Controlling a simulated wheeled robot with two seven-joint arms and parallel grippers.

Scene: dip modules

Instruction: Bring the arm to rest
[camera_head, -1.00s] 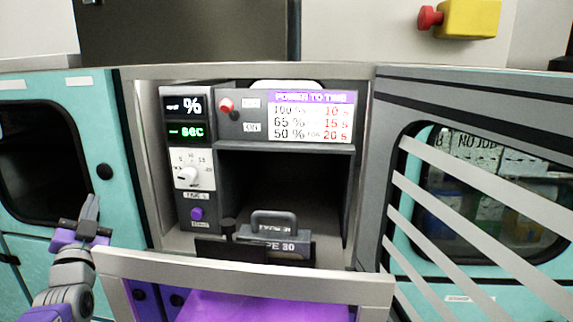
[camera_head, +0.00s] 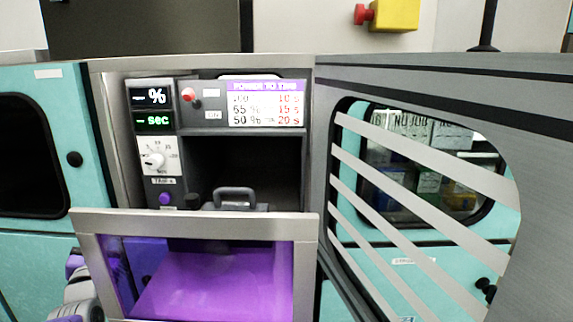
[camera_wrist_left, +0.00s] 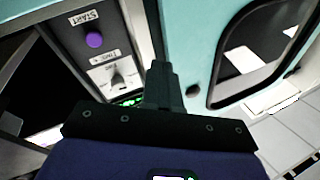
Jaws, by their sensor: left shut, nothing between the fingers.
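My left arm shows at the lower left edge of the head view, with its gripper partly hidden behind the open silver-framed panel (camera_head: 200,219). In the left wrist view my left gripper (camera_wrist_left: 163,85) is shut, with its black fingers together and nothing between them. It is in front of the teal wall, apart from the control strip with its purple START button (camera_wrist_left: 94,40) and white dial (camera_wrist_left: 118,76). My right gripper is in neither view.
A dark bay stands open, with a handled grey block (camera_head: 235,199) in its mouth. Purple shows through the lowered panel. A striped grey door (camera_head: 440,75) is swung open at the right. A yellow box with a red knob (camera_head: 395,15) is above. Teal wall with a window is left.

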